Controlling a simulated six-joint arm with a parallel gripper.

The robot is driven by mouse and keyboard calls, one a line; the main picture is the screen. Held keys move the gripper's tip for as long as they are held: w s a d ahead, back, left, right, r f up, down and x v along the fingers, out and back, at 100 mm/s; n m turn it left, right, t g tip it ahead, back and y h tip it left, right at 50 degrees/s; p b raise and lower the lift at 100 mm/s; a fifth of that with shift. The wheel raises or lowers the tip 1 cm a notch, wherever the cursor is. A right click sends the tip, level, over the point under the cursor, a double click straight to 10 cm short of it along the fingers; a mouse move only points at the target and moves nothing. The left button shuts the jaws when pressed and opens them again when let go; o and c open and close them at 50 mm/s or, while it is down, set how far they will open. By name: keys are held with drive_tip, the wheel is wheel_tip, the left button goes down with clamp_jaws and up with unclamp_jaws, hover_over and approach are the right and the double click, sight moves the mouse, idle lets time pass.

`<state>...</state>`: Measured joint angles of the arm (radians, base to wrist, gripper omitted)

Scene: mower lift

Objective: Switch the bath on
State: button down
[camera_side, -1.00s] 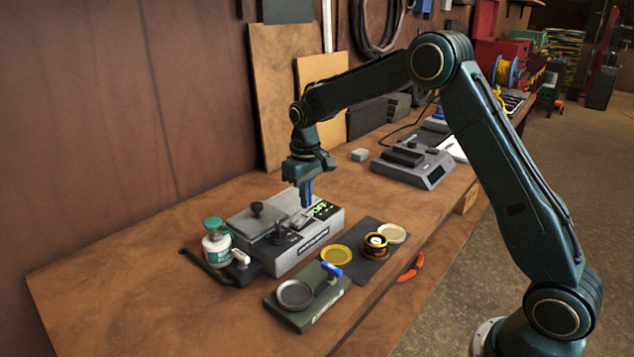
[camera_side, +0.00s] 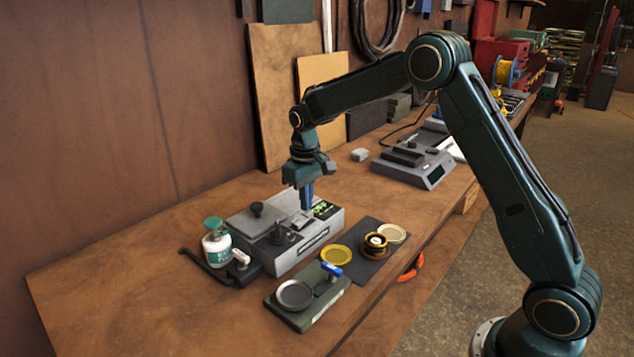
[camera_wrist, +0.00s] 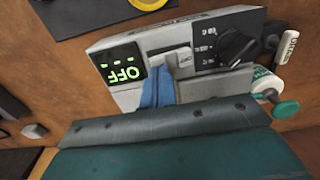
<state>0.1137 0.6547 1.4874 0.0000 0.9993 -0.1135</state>
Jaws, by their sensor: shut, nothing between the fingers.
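The bath (camera_side: 285,240) is a grey box with a lid and a black knob on the workbench. Its black display (camera_wrist: 120,70) reads OFF in green, upside down in the wrist view. A light grey rocker-like part (camera_wrist: 184,60) sits beside the display, between it and the black dial (camera_wrist: 236,46). My gripper (camera_side: 306,207) points down over the bath's top near the display, with its fingers shut and empty. In the wrist view its blue fingertips (camera_wrist: 157,88) are right beside the rocker-like part. I cannot tell whether they touch it; the fingers hide part of the panel.
A white bottle with a green cap (camera_side: 216,240) stands left of the bath. A green stand with a round dish (camera_side: 294,294) and a blue-handled valve is in front. A dark mat (camera_side: 368,268) holds several round parts. A grey device (camera_side: 412,165) stands behind.

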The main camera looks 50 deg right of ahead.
drive_tip(key=shift+f, duration=0.7)
idle(0.6)
drive_tip(key=shift+r, duration=3.55)
